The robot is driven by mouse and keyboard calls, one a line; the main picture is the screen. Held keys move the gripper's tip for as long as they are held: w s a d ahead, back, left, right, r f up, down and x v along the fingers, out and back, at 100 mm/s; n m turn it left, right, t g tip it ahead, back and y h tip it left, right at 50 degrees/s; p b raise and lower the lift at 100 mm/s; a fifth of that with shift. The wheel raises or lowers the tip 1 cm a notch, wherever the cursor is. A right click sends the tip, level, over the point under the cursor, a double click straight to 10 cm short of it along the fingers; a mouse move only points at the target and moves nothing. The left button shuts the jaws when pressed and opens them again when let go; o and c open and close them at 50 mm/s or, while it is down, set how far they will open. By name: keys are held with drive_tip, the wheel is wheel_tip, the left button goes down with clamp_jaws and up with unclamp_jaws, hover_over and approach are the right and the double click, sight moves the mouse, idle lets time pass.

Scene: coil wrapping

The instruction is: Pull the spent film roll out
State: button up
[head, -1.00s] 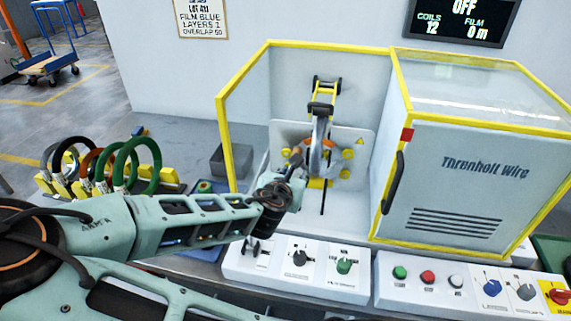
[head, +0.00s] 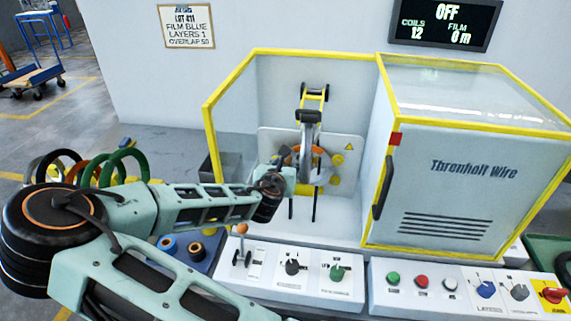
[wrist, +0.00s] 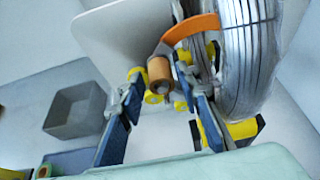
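The spent film roll, a small brown core (wrist: 158,72), sits by the orange shuttle ring (wrist: 190,28) in the wrist view. My gripper (wrist: 166,98) is open, its two dark blue fingers apart. The core shows between and just beyond the fingertips, and I see no clear contact. In the head view my gripper (head: 290,178) is inside the open side of the wrapping machine, in front of the ring (head: 318,160). The arm hides the core there. A wrapped, shiny coil (wrist: 246,55) stands right beside the fingers in the wrist view.
A control panel with an orange-knobbed lever (head: 242,229) lies in front. Film rolls (head: 167,243) lie on a blue mat. A grey bin (wrist: 75,110) stands left. The display reads OFF, film 0 m.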

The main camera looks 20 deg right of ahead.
drive_tip(key=shift+x, duration=0.9)
drive_tip(key=shift+s, duration=0.1)
clamp_jaws()
